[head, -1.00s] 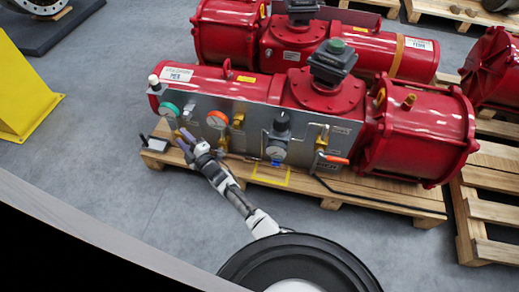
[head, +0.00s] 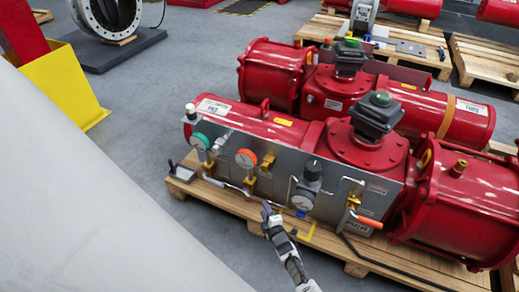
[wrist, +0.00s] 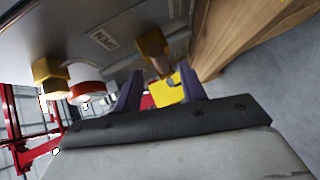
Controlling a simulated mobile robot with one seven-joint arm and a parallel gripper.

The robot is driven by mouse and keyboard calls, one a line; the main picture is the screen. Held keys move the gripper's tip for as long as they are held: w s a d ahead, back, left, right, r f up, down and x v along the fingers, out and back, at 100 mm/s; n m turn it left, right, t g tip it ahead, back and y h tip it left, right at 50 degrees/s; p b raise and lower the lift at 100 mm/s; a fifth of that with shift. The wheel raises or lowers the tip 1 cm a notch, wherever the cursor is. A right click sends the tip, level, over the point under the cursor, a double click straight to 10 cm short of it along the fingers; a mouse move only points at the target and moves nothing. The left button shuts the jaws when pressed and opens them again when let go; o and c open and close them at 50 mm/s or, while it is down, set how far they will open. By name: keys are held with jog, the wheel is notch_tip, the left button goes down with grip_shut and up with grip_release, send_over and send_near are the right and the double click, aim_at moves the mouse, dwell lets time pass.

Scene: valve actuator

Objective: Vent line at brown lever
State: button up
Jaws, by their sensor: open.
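The grey valve panel (head: 325,190) stands on the front of a red actuator (head: 265,125). A lever with an orange-red handle (head: 370,222) sits low on its right part, at a brass valve (head: 352,203). I cannot make out a clearly brown lever. My gripper (head: 267,210) is in front of the panel's lower edge, left of the dark regulator with its gauge (head: 303,202) and well left of the orange-red lever. In the wrist view my gripper (wrist: 160,92) has its fingers apart, with a brass fitting (wrist: 153,44) and a yellow piece (wrist: 168,90) beyond them.
A second red actuator stands behind. Grey floor (head: 150,150) is clear to the left.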

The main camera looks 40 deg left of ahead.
aim_at(259, 199)
jog(key=b+x, duration=0.5)
jog(key=x, duration=0.1)
jog(key=shift+w+a+f+b, duration=0.15)
jog(key=shift+a+f+b, duration=0.1)
jog(key=shift+b, duration=0.15)
jog(key=shift+w+a+r+b, duration=0.1)
jog(key=shift+w+a+b, duration=0.3)
jog(key=shift+a, duration=0.1)
grip_shut()
jog(key=shift+s, duration=0.1)
